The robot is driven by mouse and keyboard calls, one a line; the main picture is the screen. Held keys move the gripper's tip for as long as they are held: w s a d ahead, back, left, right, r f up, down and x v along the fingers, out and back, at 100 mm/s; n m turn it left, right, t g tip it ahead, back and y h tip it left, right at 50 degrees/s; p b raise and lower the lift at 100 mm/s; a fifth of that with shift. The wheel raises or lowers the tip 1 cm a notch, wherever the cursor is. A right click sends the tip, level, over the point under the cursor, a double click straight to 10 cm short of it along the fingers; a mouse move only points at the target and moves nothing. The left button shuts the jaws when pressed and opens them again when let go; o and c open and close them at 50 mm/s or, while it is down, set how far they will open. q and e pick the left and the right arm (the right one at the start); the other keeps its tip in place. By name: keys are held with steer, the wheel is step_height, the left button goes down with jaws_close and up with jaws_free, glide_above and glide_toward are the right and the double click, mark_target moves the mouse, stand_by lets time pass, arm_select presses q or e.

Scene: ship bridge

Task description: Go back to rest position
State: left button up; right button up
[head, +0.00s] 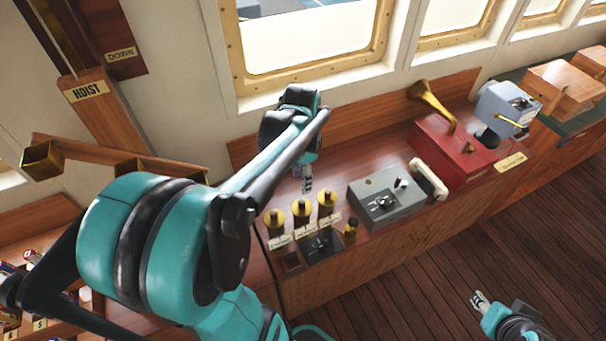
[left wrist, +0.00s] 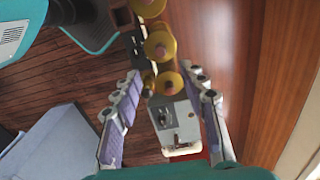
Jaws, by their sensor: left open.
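My left arm reaches across the head view from the left, over the wooden console (head: 345,165). My left gripper (head: 307,184) hangs above the console, behind the row of brass knobs (head: 302,209). In the left wrist view the two fingers of the left gripper (left wrist: 164,78) are spread apart with nothing held between them. Beyond them are the brass knobs (left wrist: 160,46) and the grey box (left wrist: 176,122). My right gripper (head: 480,300) is low at the bottom right of the head view, over the floor; its finger opening is too small to judge.
A grey box (head: 372,212) with a white handset stands on the console. To its right are a red box (head: 440,145) with a brass horn and a grey-blue device (head: 505,105). A wooden hoist panel (head: 95,110) is at upper left. The plank floor (head: 430,265) is open.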

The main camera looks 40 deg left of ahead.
arm_select(q)
steer(key=s+d+f+n+t+b, duration=0.2)
steer(key=d+f+n+t+b, duration=0.1)
steer(key=d+b, duration=0.3)
steer(key=s+d+f+n+t+b, duration=0.2)
steer(key=d+f+t+b, duration=0.2)
steer(key=d, duration=0.5)
step_height(320, 180, down, 2)
steer(key=shift+s+d+f+n+b, duration=0.2)
steer(key=shift+d+n+b, duration=0.15)
steer(key=shift+b, duration=0.55)
